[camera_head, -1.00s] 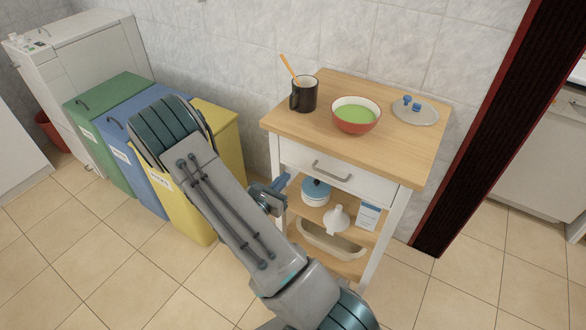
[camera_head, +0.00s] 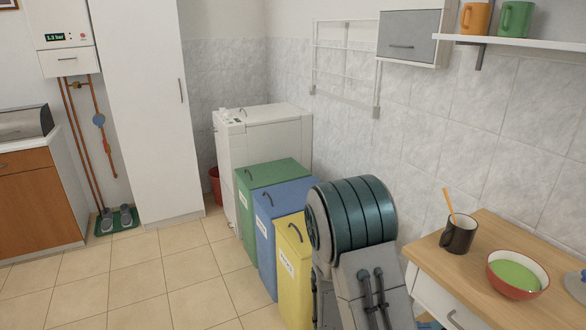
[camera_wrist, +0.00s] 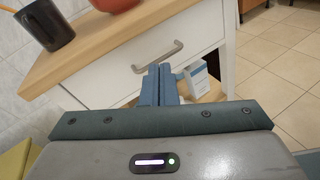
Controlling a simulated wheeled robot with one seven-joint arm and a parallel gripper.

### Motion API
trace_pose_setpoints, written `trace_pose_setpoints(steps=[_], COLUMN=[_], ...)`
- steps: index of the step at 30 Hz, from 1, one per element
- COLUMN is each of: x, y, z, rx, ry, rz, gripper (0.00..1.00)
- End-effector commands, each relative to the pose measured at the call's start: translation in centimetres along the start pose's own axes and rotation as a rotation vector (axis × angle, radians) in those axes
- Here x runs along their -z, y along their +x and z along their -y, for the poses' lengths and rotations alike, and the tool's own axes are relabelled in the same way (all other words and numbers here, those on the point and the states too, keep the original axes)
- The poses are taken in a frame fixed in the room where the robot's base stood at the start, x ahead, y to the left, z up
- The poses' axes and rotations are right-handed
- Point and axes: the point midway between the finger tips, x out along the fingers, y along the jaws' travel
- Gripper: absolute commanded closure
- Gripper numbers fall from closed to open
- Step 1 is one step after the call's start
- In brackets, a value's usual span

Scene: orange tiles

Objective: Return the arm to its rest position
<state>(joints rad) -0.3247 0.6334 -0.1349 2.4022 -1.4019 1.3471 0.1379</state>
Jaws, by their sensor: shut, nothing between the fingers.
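My gripper (camera_wrist: 160,82) shows in the wrist view with its two blue-grey fingers together and nothing between them. It points toward the white drawer front (camera_wrist: 113,84) of the wooden-topped cart, below the drawer handle; I cannot tell the exact gap. In the head view my arm rises at the lower middle, bent, to the left of the cart top (camera_head: 472,235).
A black mug (camera_head: 459,236) with an orange stick and a red bowl (camera_head: 517,275) of green contents stand on the cart. Green (camera_head: 267,190), blue (camera_head: 267,222) and yellow (camera_head: 291,280) bins line the wall beside my arm. Tiled floor (camera_head: 130,290) is clear at left.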

Motion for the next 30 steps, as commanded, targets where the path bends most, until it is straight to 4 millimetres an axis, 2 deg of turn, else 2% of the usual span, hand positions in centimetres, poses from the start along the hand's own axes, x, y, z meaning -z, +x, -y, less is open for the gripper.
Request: trace_pose_setpoints(steps=[1, 6, 11, 15, 22, 30], x=[-1.8, -5.2, -7.7, -9.4, -12.4, -16.4], y=[-0.1, -1.2, -3.1, -5.3, -9.8, -15.0], z=[0.6, 3.2, 5.3, 6.4, 6.9, 5.6], rx=[0.07, 0.295, 0.49, 0.646, 0.865, 1.048], ry=[0.063, 0.254, 0.441, 0.607, 0.889, 1.194], rz=[-0.03, -0.141, -0.268, -0.393, -0.628, -0.915], gripper=[1.0, 1.0, 1.0, 1.0, 1.0, 1.0])
